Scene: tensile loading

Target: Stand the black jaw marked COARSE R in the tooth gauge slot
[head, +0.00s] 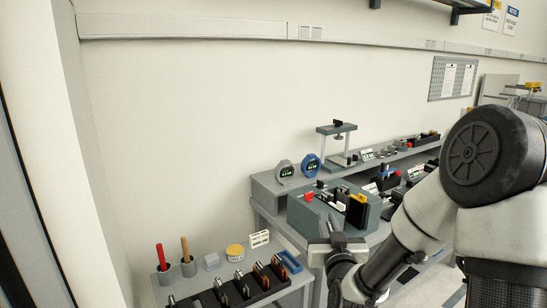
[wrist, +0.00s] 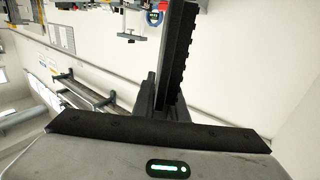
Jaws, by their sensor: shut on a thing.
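My gripper (head: 337,243) is at the lower middle of the head view, in front of the grey-green bench unit (head: 300,216). It is shut on a black jaw (wrist: 178,50), a long dark piece with teeth along its right edge in the wrist view. The jaw stands out past the fingers (wrist: 160,98), slightly tilted in that picture. No COARSE R mark can be read on it. I cannot make out the tooth gauge slot for certain in either view.
The unit carries a red knob (head: 309,197) and a yellow block (head: 358,210). A lower left bench holds a black rack (head: 238,292) of several tools, a yellow tin (head: 235,252) and a blue frame (head: 290,262). Two round dials and a small press (head: 337,128) stand behind.

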